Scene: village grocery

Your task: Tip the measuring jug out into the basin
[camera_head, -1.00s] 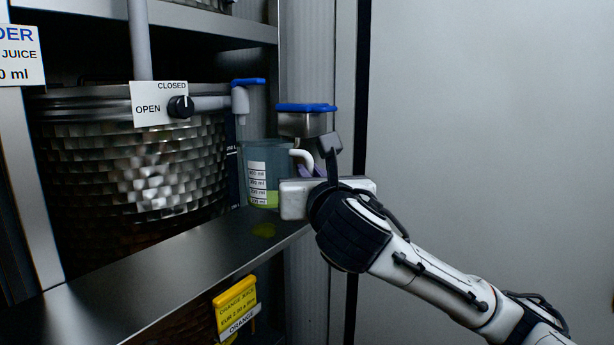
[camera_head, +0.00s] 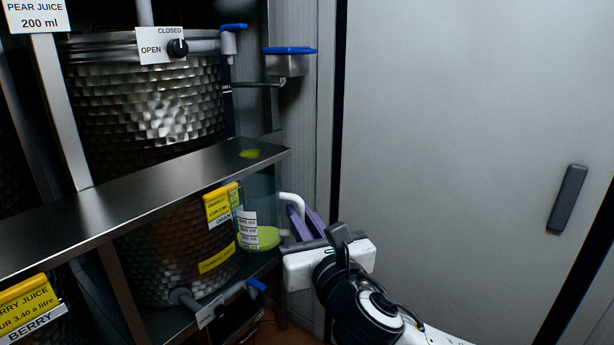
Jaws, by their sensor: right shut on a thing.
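The measuring jug (camera_head: 262,195) is clear and bluish, with a white scale label, a white handle and yellow-green liquid low inside. It looks roughly upright, in front of and below the steel shelf's edge. My right gripper (camera_head: 300,222) is shut on the jug at its handle side; its purple fingers show there. I cannot pick out a basin with certainty; a small steel box with a blue rim (camera_head: 288,64) is on the wall above, and its inside is hidden. My left gripper is not in view.
A yellow-green puddle lies on the steel shelf (camera_head: 150,190). A hammered steel tank (camera_head: 150,110) with an open/closed knob stands above. Another tank (camera_head: 165,260) with a blue-handled tap stands below. A grey door (camera_head: 450,120) fills the right.

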